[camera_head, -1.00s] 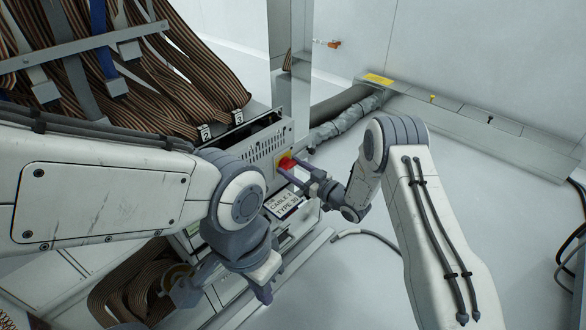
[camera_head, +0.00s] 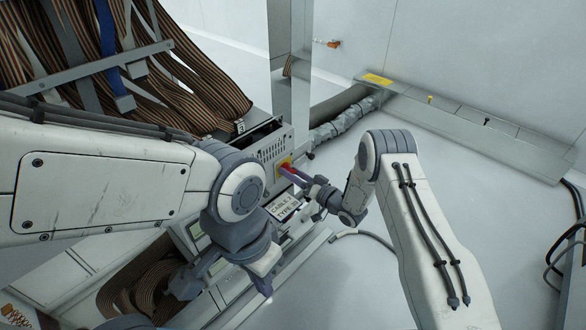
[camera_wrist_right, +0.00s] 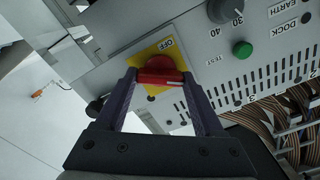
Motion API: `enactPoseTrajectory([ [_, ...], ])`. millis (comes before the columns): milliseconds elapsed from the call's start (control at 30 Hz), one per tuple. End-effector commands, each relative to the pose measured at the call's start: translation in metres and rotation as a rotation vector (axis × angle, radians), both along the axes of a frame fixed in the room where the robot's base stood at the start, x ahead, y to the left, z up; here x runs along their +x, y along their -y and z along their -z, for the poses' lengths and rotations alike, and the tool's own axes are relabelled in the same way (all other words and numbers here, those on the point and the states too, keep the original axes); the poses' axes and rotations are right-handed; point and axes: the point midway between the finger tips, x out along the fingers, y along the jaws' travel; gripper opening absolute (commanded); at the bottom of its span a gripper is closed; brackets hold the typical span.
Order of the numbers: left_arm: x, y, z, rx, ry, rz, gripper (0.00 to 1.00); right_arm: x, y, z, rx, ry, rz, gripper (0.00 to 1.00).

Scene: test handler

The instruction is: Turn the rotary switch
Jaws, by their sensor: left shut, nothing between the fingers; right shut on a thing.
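The rotary switch is a red knob with a yellow plate on the grey control panel. In the right wrist view the red knob (camera_wrist_right: 160,76) lies between my right gripper's fingertips, in front of the yellow plate (camera_wrist_right: 146,57) marked OFF. My right gripper (camera_wrist_right: 158,80) is shut on the red knob. In the head view the knob (camera_head: 286,169) is small and partly covered by my right gripper (camera_head: 292,173). My left gripper (camera_head: 218,292) is at the lower left, below the panel, away from the knob; it is shut and empty.
The panel (camera_wrist_right: 205,60) also bears a green button (camera_wrist_right: 242,50) and a black dial (camera_wrist_right: 228,8). Striped ribbon cables (camera_head: 190,80) hang at the upper left. A metal post (camera_head: 290,75) stands behind the panel. The white floor (camera_head: 470,190) at right is clear.

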Motion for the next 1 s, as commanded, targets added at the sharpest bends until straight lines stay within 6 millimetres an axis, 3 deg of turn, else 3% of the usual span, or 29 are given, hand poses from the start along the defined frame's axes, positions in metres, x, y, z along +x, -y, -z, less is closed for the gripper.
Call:
enactPoseTrajectory([
  [400,0.0,0.0,-0.026,0.0,0.0,0.0,0.0,-0.001,0.001,0.0,0.269,-0.293,0.0,0.14],
  [1000,0.0,0.0,-0.042,0.0,0.0,0.0,0.0,-0.002,0.001,0.003,0.602,-0.65,0.001,0.14],
])
